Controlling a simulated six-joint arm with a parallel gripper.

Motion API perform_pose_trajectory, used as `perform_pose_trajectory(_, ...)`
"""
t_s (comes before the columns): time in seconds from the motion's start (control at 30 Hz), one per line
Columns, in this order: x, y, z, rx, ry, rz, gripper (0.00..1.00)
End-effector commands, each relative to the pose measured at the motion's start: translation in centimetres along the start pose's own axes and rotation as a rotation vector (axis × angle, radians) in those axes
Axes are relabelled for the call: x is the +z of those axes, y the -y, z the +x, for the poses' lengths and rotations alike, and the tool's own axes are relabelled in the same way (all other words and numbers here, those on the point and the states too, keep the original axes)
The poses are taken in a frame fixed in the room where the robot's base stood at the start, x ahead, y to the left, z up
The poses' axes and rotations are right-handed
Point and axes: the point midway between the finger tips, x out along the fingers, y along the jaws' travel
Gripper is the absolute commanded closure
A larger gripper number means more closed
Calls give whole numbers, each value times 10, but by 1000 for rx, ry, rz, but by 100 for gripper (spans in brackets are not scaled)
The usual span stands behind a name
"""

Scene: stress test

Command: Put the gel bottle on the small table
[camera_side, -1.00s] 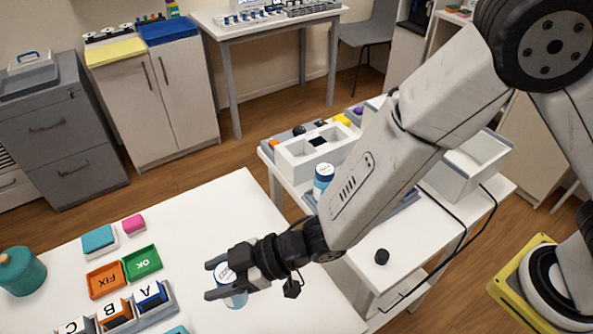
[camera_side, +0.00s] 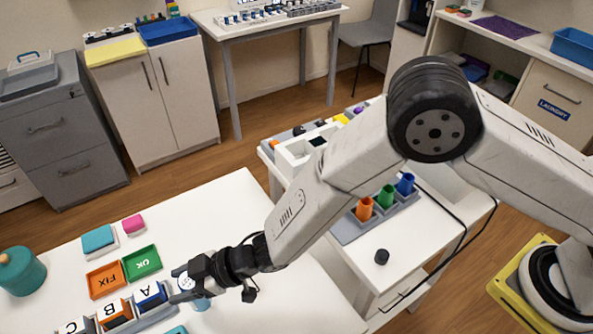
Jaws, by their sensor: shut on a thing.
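My gripper (camera_side: 184,287) is over the front part of the white table (camera_side: 215,215), to the right of the lettered blocks. It is shut on a small bottle (camera_side: 201,303) with a pale blue body and a white upper part. The fingers hide part of the bottle. I cannot read its label or tell whether its base touches the table. A smaller white table (camera_side: 425,232) stands to the right, partly behind my arm. A taller white table (camera_side: 268,22) stands against the back wall.
A grey rack holds orange (camera_side: 364,209), green (camera_side: 386,196) and blue (camera_side: 405,184) cups; a black cap (camera_side: 382,257) lies nearby. FIX (camera_side: 106,281) and OK (camera_side: 142,263) trays, lettered blocks (camera_side: 114,312) and a teal jar (camera_side: 21,271) occupy the front table's left. Its back right is clear.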

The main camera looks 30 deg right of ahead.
Motion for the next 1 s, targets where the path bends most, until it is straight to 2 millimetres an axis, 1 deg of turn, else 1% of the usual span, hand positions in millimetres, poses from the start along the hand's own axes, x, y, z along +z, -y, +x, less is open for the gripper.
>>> perform_pose_trajectory(0.17,1,0,2,0,0,0,100)
perform_pose_trajectory(0.27,4,-2,6,0,1,1,100)
perform_pose_trajectory(0.5,26,-2,16,0,2,1,100)
perform_pose_trajectory(0.6,31,-2,18,0,1,1,100)
perform_pose_trajectory(1.0,34,-2,19,0,0,0,100)
